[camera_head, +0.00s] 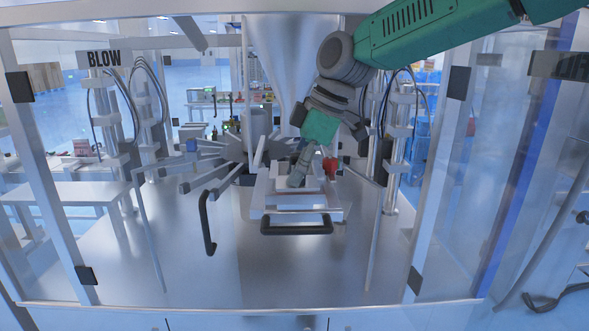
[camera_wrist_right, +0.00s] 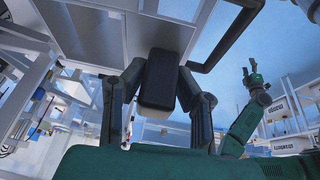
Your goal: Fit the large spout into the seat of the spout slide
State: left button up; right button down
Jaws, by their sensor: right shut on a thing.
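The spout slide (camera_head: 297,200) is a pale metal carriage in the middle of the machine table, with a black handle (camera_head: 297,230) at its front. My right gripper (camera_head: 298,175) comes down from the upper right and its fingers reach the slide. In the right wrist view a dark rounded block (camera_wrist_right: 165,80) lies between the two fingers, which are shut on it. I take it as the grip of the large spout. The rest of the spout is hidden, so its fit in the seat cannot be told. My left gripper (camera_wrist_right: 256,82) shows only small in the right wrist view; its jaws are unclear.
A red knob (camera_head: 330,165) is just right of my fingers. A tall metal funnel (camera_head: 285,60) stands behind. A second black handle (camera_head: 206,222) and several metal arms (camera_head: 205,170) are at the left. The front of the table (camera_head: 260,275) is clear.

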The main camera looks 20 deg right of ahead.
jog(key=shift+f+b, duration=0.4)
jog(key=shift+f, duration=0.75)
jog(key=c, duration=1.2)
grip_release()
jog(key=shift+d, duration=0.1)
jog(key=shift+d+f, duration=0.1)
jog(key=shift+d+r, duration=0.15)
jog(key=shift+r, duration=0.3)
jog(key=shift+v, duration=5.55)
